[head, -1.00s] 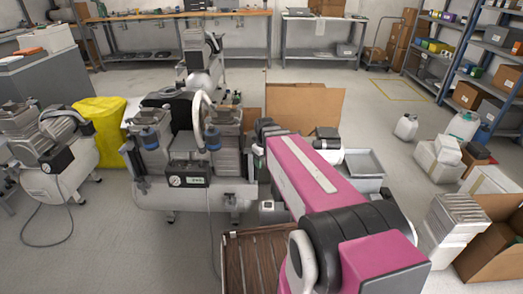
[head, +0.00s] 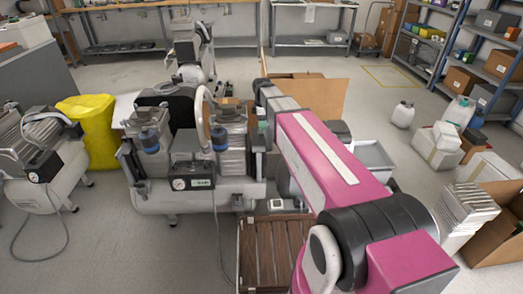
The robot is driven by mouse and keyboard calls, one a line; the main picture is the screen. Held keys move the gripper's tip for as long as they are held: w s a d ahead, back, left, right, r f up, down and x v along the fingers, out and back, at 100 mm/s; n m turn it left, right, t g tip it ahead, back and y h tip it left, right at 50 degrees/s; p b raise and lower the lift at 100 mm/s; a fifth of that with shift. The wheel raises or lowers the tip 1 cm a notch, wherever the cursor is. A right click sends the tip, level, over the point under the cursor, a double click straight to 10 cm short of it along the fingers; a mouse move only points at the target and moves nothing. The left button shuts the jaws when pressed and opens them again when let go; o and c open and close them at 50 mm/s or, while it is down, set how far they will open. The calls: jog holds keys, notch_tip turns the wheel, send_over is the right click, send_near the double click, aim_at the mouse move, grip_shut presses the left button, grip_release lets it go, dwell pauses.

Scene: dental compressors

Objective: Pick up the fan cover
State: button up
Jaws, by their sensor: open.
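The nearest dental compressor (head: 150,199) stands left of my arm, with a white tank, ribbed grey pump heads and a gauge box (head: 192,178). A black rounded housing (head: 166,97) sits at its back top; I cannot tell whether this is the fan cover. No other part is clearly a fan cover. My pink arm reaches forward from the lower right. The dark end of my gripper (head: 260,138) shows only partly, close to the compressor's right pump head. Its fingers cannot be made out, and I see nothing held. I cannot tell whether it touches the compressor.
A brown slatted wooden crate or pallet (head: 262,252) lies below my arm. Another compressor (head: 55,165) and a yellow bag (head: 90,130) are at left. An open cardboard box (head: 318,103) and grey tray (head: 368,158) lie beyond my arm. Shelves (head: 470,60) line the right.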

aim_at(261, 132)
jog(key=shift+w+a+f, duration=0.1)
jog(key=shift+a+f, duration=0.05)
jog(key=shift+f, duration=1.65)
jog(key=shift+w+a+f, duration=0.1)
jog(key=shift+a+f, duration=0.05)
jog(key=shift+f, duration=1.6)
grip_shut()
